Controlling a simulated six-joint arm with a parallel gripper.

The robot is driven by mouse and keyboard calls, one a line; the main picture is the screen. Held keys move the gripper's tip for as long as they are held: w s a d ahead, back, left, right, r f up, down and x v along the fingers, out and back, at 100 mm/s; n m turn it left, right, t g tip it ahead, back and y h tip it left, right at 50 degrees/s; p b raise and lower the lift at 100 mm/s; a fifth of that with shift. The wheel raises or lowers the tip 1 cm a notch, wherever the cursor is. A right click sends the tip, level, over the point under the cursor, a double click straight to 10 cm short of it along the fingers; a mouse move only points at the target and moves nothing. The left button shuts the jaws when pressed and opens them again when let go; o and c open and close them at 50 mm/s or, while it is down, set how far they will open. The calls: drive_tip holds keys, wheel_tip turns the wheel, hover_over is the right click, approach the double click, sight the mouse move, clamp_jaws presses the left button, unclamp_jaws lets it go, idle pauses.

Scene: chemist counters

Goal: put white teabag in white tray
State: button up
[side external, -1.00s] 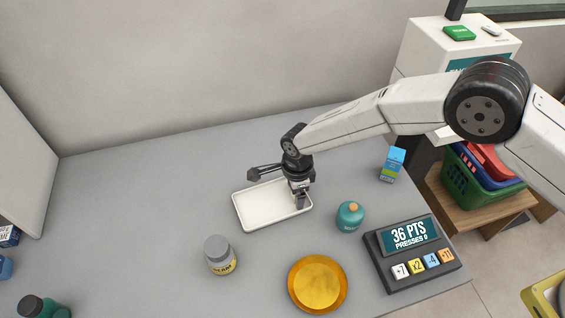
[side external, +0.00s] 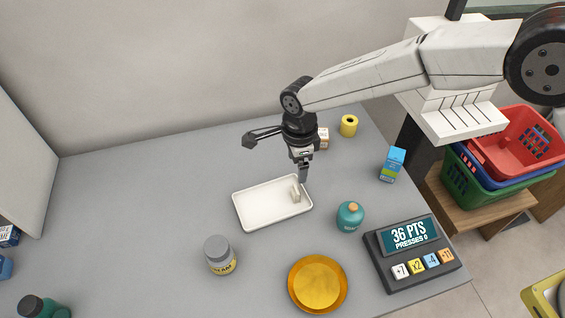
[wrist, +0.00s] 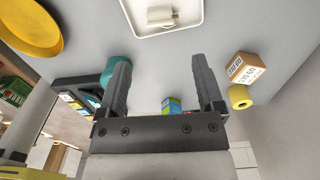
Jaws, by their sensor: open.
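The white tray (side external: 262,212) lies on the grey counter, left of the teal bottle. A small white teabag (side external: 296,190) is inside it near the right end. In the wrist view the teabag (wrist: 161,17) shows in the tray (wrist: 188,25) at the top of the picture. My gripper (side external: 303,178) is above and just behind the tray's right end, apart from the teabag. In the wrist view my gripper (wrist: 162,75) has its two fingers wide apart with nothing between them.
A teal bottle (side external: 350,216), an orange dish (side external: 317,284), a grey-lidded jar (side external: 220,256) and a points display (side external: 408,240) stand in front. A blue carton (side external: 392,165), a yellow roll (side external: 349,126) and a small box (side external: 322,138) stand behind.

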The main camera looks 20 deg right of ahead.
drive_tip(key=shift+r, duration=0.7)
drive_tip(key=s+d+r+n+t, duration=0.1)
drive_tip(key=d+r+n, duration=0.25)
drive_tip(key=d, duration=0.55)
drive_tip(key=s+d+r+n, duration=0.25)
drive_tip(key=d+n, duration=0.25)
drive_tip(key=d, duration=0.4)
drive_tip(key=s+d+r+n+t, duration=0.1)
drive_tip(key=s+d+n, duration=0.8)
drive_tip(key=s+d, duration=0.5)
drive_tip(key=shift+r+t, duration=0.3)
drive_tip(key=shift+r, duration=0.05)
